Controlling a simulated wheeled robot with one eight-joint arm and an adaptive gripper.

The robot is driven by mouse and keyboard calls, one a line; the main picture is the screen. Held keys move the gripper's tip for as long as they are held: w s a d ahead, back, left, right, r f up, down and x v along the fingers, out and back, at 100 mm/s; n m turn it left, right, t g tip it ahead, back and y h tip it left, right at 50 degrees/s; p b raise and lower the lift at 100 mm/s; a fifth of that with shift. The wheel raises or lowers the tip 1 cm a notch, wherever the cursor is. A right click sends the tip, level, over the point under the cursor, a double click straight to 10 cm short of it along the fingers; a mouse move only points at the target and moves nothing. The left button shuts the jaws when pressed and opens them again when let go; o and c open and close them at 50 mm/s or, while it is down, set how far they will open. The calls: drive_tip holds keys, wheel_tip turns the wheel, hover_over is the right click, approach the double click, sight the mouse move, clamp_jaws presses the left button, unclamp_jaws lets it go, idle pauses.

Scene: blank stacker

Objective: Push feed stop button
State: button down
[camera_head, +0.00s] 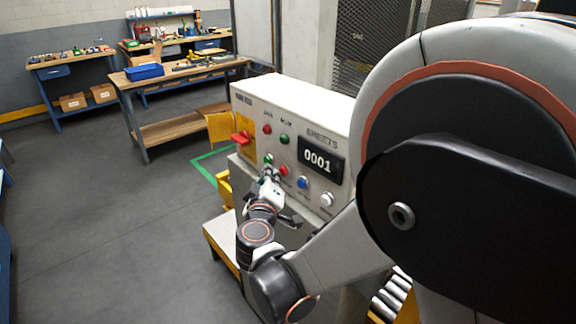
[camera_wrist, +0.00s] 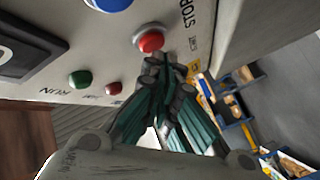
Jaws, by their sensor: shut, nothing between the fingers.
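The red button (camera_head: 284,170), with lettering that reads "STOP" beside it, sits in the lower row of the white control panel (camera_head: 262,110). It also shows clearly in the wrist view (camera_wrist: 150,41), at upper centre. My gripper (camera_head: 267,173) is shut and empty, its tips close to the panel just left of the red button in the head view. In the wrist view the closed green-grey fingers (camera_wrist: 170,68) end just below and right of the button. I cannot tell whether they touch the panel or button.
A green button (camera_head: 268,158) is close to my fingertips on the left. A blue button (camera_head: 303,182) and a white one (camera_head: 327,199) are to the right. The display (camera_head: 318,160) reads 0001.

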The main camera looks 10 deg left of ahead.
drive_tip(key=shift+s+a, duration=0.2)
drive_tip(key=shift+s, duration=0.05)
drive_tip(key=shift+s+a, duration=0.1)
drive_tip(key=s+a, duration=0.3)
drive_tip(key=shift+s+b, duration=0.3)
idle(0.3)
drive_tip(key=shift+s, duration=0.1)
idle(0.5)
